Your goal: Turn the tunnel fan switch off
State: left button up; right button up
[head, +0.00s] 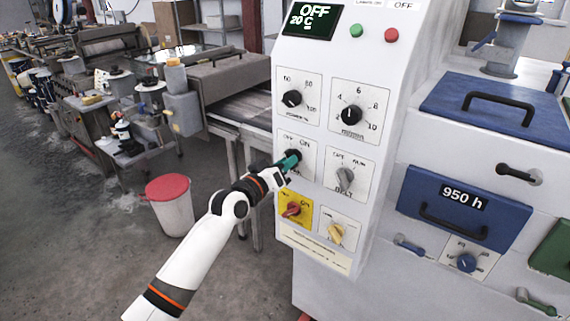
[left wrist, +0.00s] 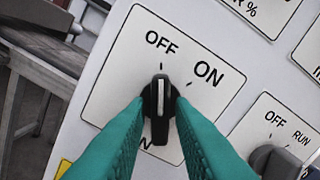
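The fan switch (left wrist: 159,108) is a black knob with a white pointer line on a white plate marked OFF and ON. In the left wrist view its line points straight up at the OFF tick. The lower label is mostly hidden; only an N shows. In the head view the knob (head: 294,154) is partly covered by my left gripper (head: 289,161). The teal fingers (left wrist: 160,102) stand one on each side of the knob, with a small gap showing beside its handle. My right gripper is out of view.
Nearby on the panel are the belt knob (head: 345,177), a red knob on a yellow plate (head: 292,209), a yellow knob (head: 336,234) and two upper dials (head: 292,98) (head: 351,113). The display (head: 308,16) reads OFF, 20 C. A lidded bucket (head: 172,206) stands left of the cabinet.

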pick_arm(q)
jog(key=shift+o, duration=0.9)
jog(key=b+v, duration=0.1)
jog(key=v, duration=1.1)
